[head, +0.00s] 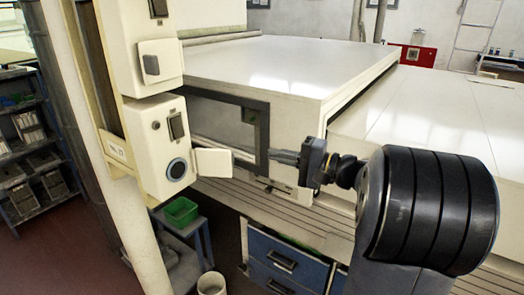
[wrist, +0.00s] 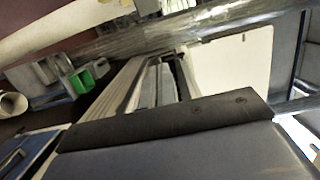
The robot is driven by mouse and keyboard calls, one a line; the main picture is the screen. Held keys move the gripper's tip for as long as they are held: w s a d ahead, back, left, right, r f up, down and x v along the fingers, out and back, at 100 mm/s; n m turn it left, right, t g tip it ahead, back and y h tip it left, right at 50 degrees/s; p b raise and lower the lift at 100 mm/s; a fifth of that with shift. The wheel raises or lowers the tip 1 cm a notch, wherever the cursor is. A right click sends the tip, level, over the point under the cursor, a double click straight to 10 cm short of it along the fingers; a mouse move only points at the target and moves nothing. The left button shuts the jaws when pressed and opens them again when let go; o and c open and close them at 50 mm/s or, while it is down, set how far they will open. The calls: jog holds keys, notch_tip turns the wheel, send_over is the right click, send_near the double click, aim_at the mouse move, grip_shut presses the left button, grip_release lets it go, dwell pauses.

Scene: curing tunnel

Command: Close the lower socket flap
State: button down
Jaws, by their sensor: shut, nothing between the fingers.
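The lower socket flap (head: 213,162) is a small cream plate standing open, sticking out to the right of the lower cream box (head: 160,130). A round socket with a blue-grey ring (head: 177,169) shows uncovered on that box. My gripper (head: 276,155) is to the right of the flap, its fingers shut, empty and pointing left towards it. In the wrist view, the shut fingers (wrist: 163,80) reach up the picture, with a pale plate (wrist: 235,65), apparently the flap, just right of them. I cannot tell whether they touch it.
The white tunnel housing (head: 290,65) with a dark-framed window (head: 262,135) stands behind my gripper. Below are blue drawers (head: 285,260) and a green bin (head: 180,212).

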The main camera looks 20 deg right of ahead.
aim_at(216, 159)
jog(key=w+a+p, duration=0.2)
jog(key=a+p, duration=0.1)
jog(key=a, duration=0.5)
jog(key=shift+w+p, duration=0.3)
jog(key=shift+f, duration=0.1)
